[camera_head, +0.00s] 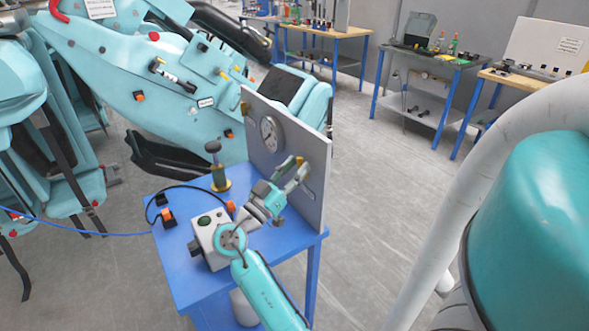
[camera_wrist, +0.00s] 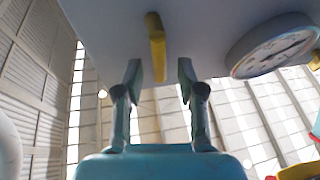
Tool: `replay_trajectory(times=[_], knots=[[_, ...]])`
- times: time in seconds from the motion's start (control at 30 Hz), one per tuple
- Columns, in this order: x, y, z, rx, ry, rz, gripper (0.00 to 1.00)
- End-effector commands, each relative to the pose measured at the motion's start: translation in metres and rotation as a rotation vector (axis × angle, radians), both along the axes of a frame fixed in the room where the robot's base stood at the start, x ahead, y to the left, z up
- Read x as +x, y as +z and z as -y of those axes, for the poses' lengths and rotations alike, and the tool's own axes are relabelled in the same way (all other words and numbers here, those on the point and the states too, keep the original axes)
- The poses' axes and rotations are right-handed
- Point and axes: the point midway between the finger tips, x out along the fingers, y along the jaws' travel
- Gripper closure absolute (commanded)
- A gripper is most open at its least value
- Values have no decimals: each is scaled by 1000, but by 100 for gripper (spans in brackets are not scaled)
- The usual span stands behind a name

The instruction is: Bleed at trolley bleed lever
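The bleed lever is a yellow handle (camera_wrist: 157,45) on the grey panel (camera_head: 316,190) of the blue trolley (camera_head: 195,285). In the wrist view its lower end appears between my fingertips, with a gap visible on each side. My gripper (camera_wrist: 160,78) is open and empty. In the head view my gripper (camera_head: 293,175) is at the panel's front face, right of and below the round gauge (camera_head: 272,134). The gauge also shows at the right of the wrist view (camera_wrist: 275,50). In the head view my fingers partly cover the lever area; I cannot tell how deep the lever lies between them.
On the trolley top stand a brass fitting with a dark knob (camera_head: 216,165) and a grey box with a green button (camera_head: 212,238). The teal coaster train (camera_head: 150,75) stands behind. Floor to the right is clear.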

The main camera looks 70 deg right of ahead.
Motion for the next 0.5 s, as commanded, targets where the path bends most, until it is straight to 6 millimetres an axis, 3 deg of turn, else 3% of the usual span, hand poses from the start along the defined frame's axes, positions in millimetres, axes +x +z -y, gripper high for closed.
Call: replay_trajectory(times=[0.27,0.5], knots=[[4,-3,-8,-1,3,0,61],[17,-18,-46,-1,5,-2,61]])
